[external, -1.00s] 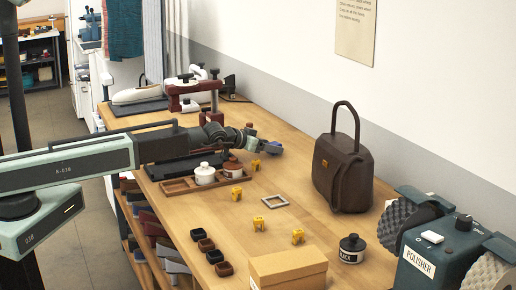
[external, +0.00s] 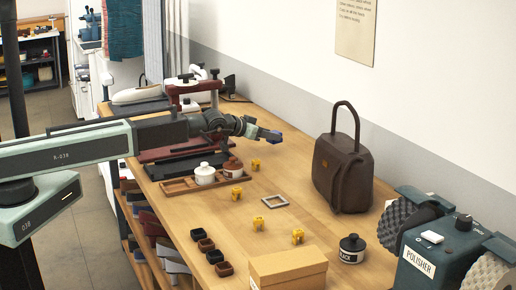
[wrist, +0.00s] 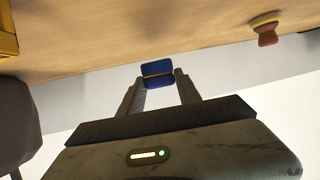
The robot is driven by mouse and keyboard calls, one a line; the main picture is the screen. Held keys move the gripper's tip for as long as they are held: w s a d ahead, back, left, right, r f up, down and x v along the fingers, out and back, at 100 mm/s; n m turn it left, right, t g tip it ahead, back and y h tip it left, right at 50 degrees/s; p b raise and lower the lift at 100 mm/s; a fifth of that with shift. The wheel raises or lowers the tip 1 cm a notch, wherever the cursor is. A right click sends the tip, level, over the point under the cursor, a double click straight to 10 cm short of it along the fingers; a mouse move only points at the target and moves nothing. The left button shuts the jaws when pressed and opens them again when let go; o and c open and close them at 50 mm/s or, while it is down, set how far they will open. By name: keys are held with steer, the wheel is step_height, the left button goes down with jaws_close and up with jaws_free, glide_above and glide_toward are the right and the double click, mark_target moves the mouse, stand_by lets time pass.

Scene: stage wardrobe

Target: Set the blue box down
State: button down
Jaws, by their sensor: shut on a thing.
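The small blue box (external: 273,136) is held at the tip of my gripper (external: 262,134), above the far part of the wooden bench. In the wrist view the blue box (wrist: 157,74), with a thin yellow band across it, sits between the two fingers of my gripper (wrist: 158,84). The fingers are shut on it. In the external view the box appears clear of the bench top, and its exact height is hard to tell.
A brown handbag (external: 343,172) stands to the right.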

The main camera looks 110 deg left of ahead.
step_height(320, 180, up, 6)
steer(key=p, duration=0.4)
steer(key=shift+f, duration=0.15)
